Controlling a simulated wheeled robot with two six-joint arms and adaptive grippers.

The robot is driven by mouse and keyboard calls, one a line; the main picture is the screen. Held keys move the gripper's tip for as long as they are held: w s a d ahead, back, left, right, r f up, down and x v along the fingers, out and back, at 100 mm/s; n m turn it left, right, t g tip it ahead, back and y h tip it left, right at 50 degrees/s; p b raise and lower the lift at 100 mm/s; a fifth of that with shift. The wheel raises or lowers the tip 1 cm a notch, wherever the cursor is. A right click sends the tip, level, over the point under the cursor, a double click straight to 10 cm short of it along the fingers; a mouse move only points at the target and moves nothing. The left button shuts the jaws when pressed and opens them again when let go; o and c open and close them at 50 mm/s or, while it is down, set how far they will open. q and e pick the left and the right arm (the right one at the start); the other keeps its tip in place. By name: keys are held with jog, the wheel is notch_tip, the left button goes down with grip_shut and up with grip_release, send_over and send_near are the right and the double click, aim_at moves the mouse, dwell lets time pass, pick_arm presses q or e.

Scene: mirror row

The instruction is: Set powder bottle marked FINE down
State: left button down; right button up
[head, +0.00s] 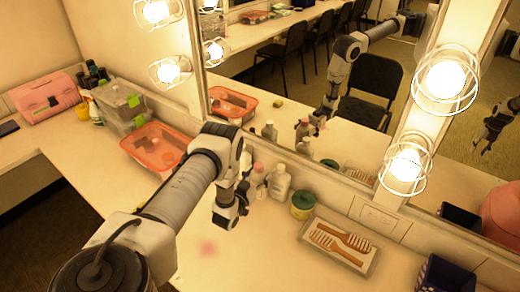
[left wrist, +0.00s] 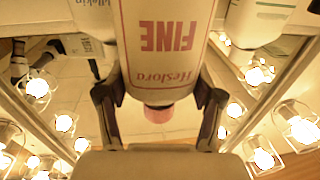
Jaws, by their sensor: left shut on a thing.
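The powder bottle marked FINE (left wrist: 172,45) fills the middle of the left wrist view, its red lettering upside down there and its pink cap (left wrist: 158,113) between the fingers. My left gripper (left wrist: 160,100) is shut on it, with one dark finger on each side. In the head view, my left gripper (head: 243,190) is over the counter near the mirror, and a pink-capped bottle (head: 259,171) shows just behind it, partly hidden. I cannot tell whether the held bottle's base touches the counter.
A white bottle (head: 280,182) stands close right of the gripper, then a green-lidded jar (head: 302,205) and a tray (head: 305,240) with wooden combs. An orange-rimmed bin (head: 152,145) is to the left. The counter in front, around a pink smudge (head: 208,248), is clear.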

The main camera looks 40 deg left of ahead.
jog(key=f, duration=0.1)
jog(key=f+b, duration=0.2)
jog(key=shift+w+a+f, duration=0.25)
jog(key=shift+a, duration=0.05)
jog(key=shift+f+b, duration=0.25)
jog(key=shift+b, duration=0.2)
jog(key=f+b, duration=0.3)
jog(key=shift+s+d, duration=0.2)
pick_arm(q)
jog(key=w+a+f, duration=0.4)
jog(key=w+a, duration=0.1)
jog(key=w, duration=0.1)
jog(key=shift+w+f, duration=0.25)
jog(key=shift+f, duration=0.1)
pick_arm(e)
jog(key=shift+w+a+r, duration=0.1)
jog(key=shift+w+r, duration=0.1)
pick_arm(q)
jog(key=c, duration=0.5)
grip_release()
jog(key=shift+s, duration=0.1)
pick_arm(e)
jog(key=shift+s+f, duration=0.1)
pick_arm(q)
jog(key=shift+o, duration=0.3)
